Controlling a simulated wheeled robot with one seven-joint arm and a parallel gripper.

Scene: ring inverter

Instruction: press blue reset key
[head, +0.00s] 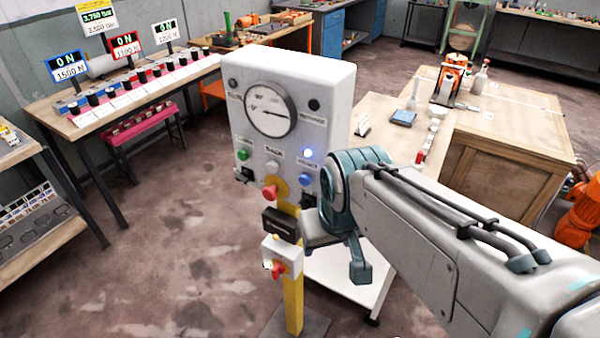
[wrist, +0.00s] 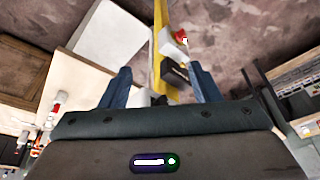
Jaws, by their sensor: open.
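A white control panel (head: 285,120) on a yellow post (head: 293,300) stands in the middle of the head view, with a round dial (head: 268,108). A green button (head: 242,155) is at the left and a red mushroom button (head: 270,192) on yellow is at the bottom. My gripper is just right of and below the blue key in the head view. In the wrist view its two blue fingers (wrist: 162,85) are spread apart and empty. The blue key cannot be made out there.
A small white box with a red knob (head: 279,268) sits lower on the post, under a black box (head: 280,224). A white-topped stand (head: 350,275) is behind my gripper. A wooden bench (head: 490,120) is at the right. Open floor lies left of the post.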

